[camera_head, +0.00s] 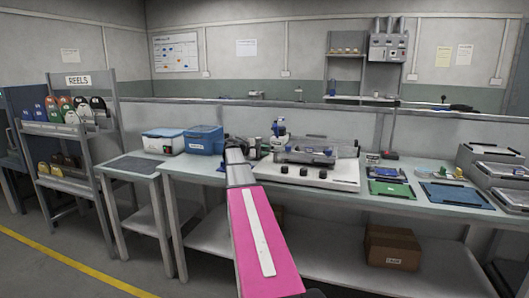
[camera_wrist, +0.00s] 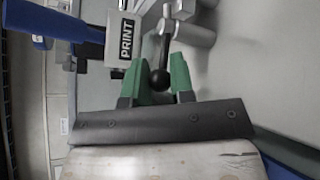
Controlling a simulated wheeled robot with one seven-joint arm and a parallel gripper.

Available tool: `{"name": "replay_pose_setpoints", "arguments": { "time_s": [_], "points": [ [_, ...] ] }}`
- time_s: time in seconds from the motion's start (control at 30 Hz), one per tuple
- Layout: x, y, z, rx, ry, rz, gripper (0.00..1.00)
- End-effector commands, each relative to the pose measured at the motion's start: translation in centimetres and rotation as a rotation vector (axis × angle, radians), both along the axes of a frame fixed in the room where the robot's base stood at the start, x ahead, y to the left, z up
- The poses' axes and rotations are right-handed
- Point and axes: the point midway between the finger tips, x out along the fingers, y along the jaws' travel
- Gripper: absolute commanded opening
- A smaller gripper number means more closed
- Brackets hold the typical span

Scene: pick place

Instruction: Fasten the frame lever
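In the wrist view the frame lever (camera_wrist: 165,45) is a dark rod with a black ball knob (camera_wrist: 160,79) at its end. My gripper (camera_wrist: 160,72) has green fingers, one on each side of the knob. A grey block marked PRINT (camera_wrist: 126,38) is just left of the lever. In the head view the printer (camera_head: 310,172) stands on the bench, with a white base, black knobs and a grey frame. My arm hides my fingers and the lever there.
Left of the printer are a blue bin (camera_head: 204,141) and a white box with a blue lid (camera_head: 163,142). Right of it lie a green board (camera_head: 391,190), a blue mat (camera_head: 455,196) and stacked trays (camera_head: 493,165). A cardboard box (camera_head: 392,246) sits on the lower shelf.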

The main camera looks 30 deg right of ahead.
Motion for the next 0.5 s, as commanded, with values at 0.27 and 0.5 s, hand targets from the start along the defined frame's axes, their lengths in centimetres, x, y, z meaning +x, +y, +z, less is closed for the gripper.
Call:
{"name": "replay_pose_setpoints", "arguments": {
  "time_s": [0.27,0.5],
  "points": [
    [0.7,-0.5,0.0,0.002,0.003,-0.082,0.0],
    [1.1,-0.9,0.0,0.001,0.003,-0.218,0.0]
  ]
}}
